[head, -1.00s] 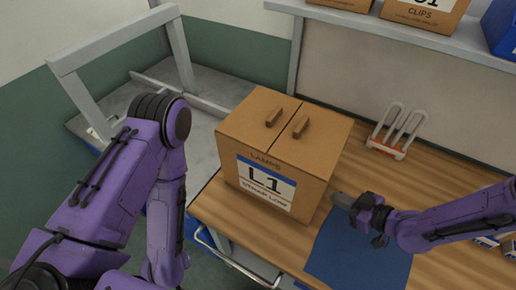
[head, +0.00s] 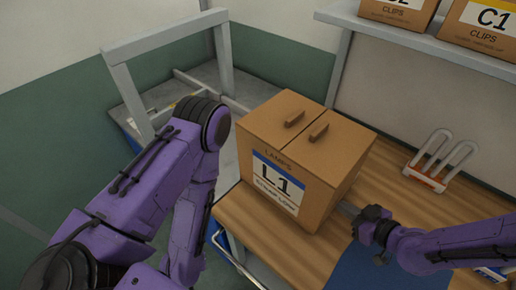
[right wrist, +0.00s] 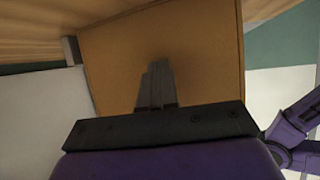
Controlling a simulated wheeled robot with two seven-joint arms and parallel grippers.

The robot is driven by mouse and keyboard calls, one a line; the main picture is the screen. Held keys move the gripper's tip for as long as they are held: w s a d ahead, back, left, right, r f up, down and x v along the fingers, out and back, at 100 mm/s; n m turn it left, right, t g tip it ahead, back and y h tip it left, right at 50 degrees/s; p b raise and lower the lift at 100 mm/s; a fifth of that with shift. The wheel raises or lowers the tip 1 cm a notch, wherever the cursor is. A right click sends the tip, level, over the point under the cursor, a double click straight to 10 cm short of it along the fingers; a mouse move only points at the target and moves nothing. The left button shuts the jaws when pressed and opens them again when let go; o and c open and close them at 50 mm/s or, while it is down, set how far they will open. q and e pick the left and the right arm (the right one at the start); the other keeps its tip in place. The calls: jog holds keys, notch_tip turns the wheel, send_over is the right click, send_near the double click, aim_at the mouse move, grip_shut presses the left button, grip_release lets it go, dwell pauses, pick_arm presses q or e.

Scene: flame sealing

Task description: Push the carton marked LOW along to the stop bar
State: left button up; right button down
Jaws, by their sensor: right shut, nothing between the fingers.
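The brown carton (head: 330,178) has an L1 label whose small print seems to end in LOW. It stands upright near the left end of the wooden bench top (head: 262,245), with two tabs on its lid. My right gripper (head: 346,209) is shut and empty, its fingertips at the carton's right side. In the right wrist view the shut fingers (right wrist: 157,80) point at the plain carton face (right wrist: 205,50) and seem to touch it. My left arm shows in the head view, but its gripper is out of frame. I cannot make out which part is the stop bar.
A grey frame (head: 118,85) stands on a grey surface left of the bench. A white-pronged rack (head: 440,155) stands at the back right. A blue mat (head: 375,272) lies front right. A shelf (head: 400,38) above holds CLIPS cartons (head: 485,28).

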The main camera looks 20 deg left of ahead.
jog(key=shift+w+a+b, duration=0.45)
jog(key=shift+w+a, duration=0.35)
jog(key=shift+a, duration=1.75)
jog(key=shift+w+a+b, duration=0.45)
jog(key=shift+w+a, duration=0.4)
jog(key=shift+a, duration=1.65)
jog(key=shift+w+a+b, duration=0.45)
jog(key=shift+w+a, duration=0.35)
jog(key=shift+a, duration=1.75)
jog(key=shift+w+a+b, duration=0.3)
jog(key=shift+w+a, duration=0.15)
jog(key=shift+a, duration=0.9)
jog(key=shift+w+a+b, duration=0.35)
jog(key=shift+w+a, duration=0.1)
jog(key=shift+a, duration=0.9)
jog(key=shift+w+a+b, duration=0.3)
jog(key=shift+w+a, duration=0.15)
jog(key=shift+a, duration=0.9)
jog(key=shift+s+d, duration=0.1)
jog(key=shift+d, duration=0.4)
jog(key=d+p, duration=0.1)
jog(key=d, duration=0.1)
jog(key=s+d, duration=0.1)
jog(key=d, duration=0.1)
jog(key=shift+s+d+p, duration=0.2)
jog(key=shift+d+p, duration=0.1)
jog(key=shift+p, duration=0.05)
jog(key=shift+d, duration=0.15)
jog(key=shift+s+f, duration=0.1)
